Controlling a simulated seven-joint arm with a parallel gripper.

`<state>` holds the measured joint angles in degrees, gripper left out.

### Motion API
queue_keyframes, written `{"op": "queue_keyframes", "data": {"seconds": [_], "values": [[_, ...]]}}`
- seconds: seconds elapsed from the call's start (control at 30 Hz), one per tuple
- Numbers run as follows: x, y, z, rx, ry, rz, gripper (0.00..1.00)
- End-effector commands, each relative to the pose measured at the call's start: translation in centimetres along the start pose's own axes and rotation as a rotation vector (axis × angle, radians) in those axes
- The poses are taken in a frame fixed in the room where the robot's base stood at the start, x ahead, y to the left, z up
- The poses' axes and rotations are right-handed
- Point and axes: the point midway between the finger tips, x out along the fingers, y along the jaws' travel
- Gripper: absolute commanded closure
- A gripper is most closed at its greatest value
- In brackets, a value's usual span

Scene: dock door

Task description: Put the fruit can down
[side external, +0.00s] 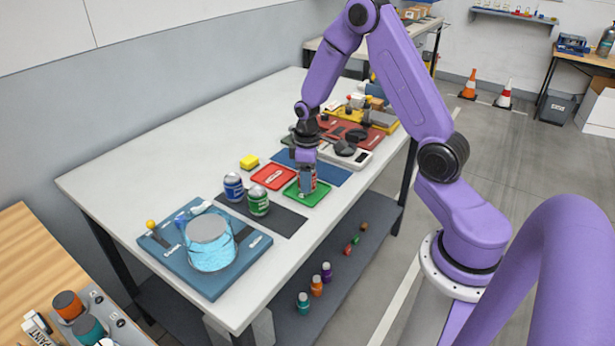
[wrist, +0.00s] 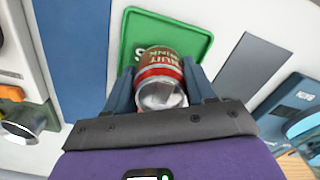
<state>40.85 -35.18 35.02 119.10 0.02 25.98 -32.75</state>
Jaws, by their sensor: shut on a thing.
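The fruit can (wrist: 160,72), red and brown-green with a silver end, is between the fingers of my gripper (wrist: 162,88) in the wrist view. My gripper is shut on it. In the side view my gripper (side external: 307,178) points down over the green tray (side external: 318,197), with the can (side external: 307,182) partly covered by the fingers. The green tray (wrist: 127,55) lies behind the can in the wrist view. I cannot tell whether the can touches the tray.
A clear blue-filled container (side external: 211,245) stands on a blue board. The table's back left is clear.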

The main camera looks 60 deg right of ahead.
Motion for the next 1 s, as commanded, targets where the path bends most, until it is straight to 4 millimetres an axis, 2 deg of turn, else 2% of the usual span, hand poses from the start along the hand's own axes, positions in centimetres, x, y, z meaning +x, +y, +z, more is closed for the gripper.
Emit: {"op": "queue_keyframes", "data": {"seconds": [0.37,0.4,0.43,0.47,0.77,0.87,1.0], "values": [[0.4,0.0,0.0,0.001,0.0,0.0,0.87],[0.3,0.0,0.0,0.001,0.0,0.0,0.32],[0.3,0.0,0.0,0.001,0.0,0.0,0.23],[0.3,0.0,0.0,0.001,0.0,0.0,0.2],[0.2,0.0,0.0,0.001,0.001,0.0,0.2],[-0.4,0.1,0.0,0.001,0.003,0.002,0.2],[-2.1,0.1,-0.1,0.001,0.005,0.003,0.2]]}}
